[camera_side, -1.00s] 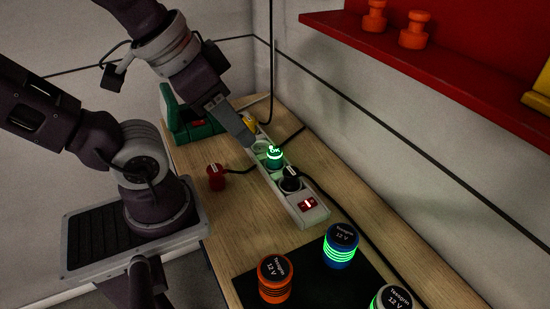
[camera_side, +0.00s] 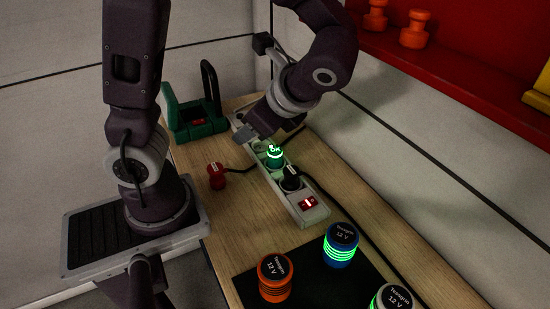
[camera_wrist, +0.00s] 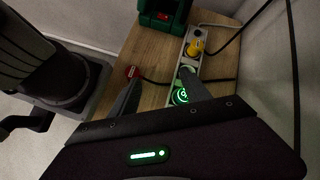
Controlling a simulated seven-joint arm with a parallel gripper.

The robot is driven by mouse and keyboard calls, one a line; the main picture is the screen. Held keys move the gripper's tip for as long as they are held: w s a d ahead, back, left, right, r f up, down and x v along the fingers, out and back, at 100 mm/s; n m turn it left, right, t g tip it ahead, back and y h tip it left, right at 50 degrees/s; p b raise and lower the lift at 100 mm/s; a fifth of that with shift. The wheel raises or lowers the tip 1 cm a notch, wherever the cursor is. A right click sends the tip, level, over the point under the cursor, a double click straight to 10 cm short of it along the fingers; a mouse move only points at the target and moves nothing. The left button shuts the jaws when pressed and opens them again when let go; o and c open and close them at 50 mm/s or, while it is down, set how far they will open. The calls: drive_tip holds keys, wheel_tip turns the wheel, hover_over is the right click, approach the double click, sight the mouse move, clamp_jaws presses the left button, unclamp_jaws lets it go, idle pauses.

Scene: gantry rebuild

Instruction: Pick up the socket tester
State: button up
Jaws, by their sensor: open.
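The socket tester (camera_side: 274,157) is a small dark green cylinder with a glowing green ring and a lit "OK" on top. It stands upright in the pale power strip (camera_side: 310,212). In the wrist view, its glowing top (camera_wrist: 180,96) shows beside the right finger, which partly covers that area. My gripper (camera_side: 249,132) is up and left of the tester in the side view, apart from it. In the wrist view my gripper (camera_wrist: 160,88) has its two fingers spread, with nothing held between them.
A black plug (camera_side: 291,179) sits in the strip close to the tester. A yellow plug (camera_wrist: 196,47) is farther along it. A red plug (camera_side: 216,177) stands on the wooden bench. A green case (camera_side: 195,120) stands behind; several battery cylinders (camera_side: 341,246) are in front.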

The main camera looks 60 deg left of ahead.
sight(276, 151)
drive_tip(key=w+f+m+y, duration=0.2)
drive_tip(key=f, duration=0.1)
drive_tip(key=w+f+m+t+y, duration=0.1)
drive_tip(key=w+f+m, duration=0.1)
drive_tip(key=f, duration=0.1)
drive_tip(key=w+f+m+y, duration=0.2)
drive_tip(key=f, duration=0.1)
drive_tip(key=shift+w+d+t+y, duration=0.2)
drive_tip(key=shift+d+t+y, duration=0.1)
drive_tip(key=shift+a+f, duration=0.85)
drive_tip(key=shift+a, duration=0.25)
drive_tip(key=shift+a+f, duration=0.15)
drive_tip(key=shift+a, duration=0.2)
clamp_jaws()
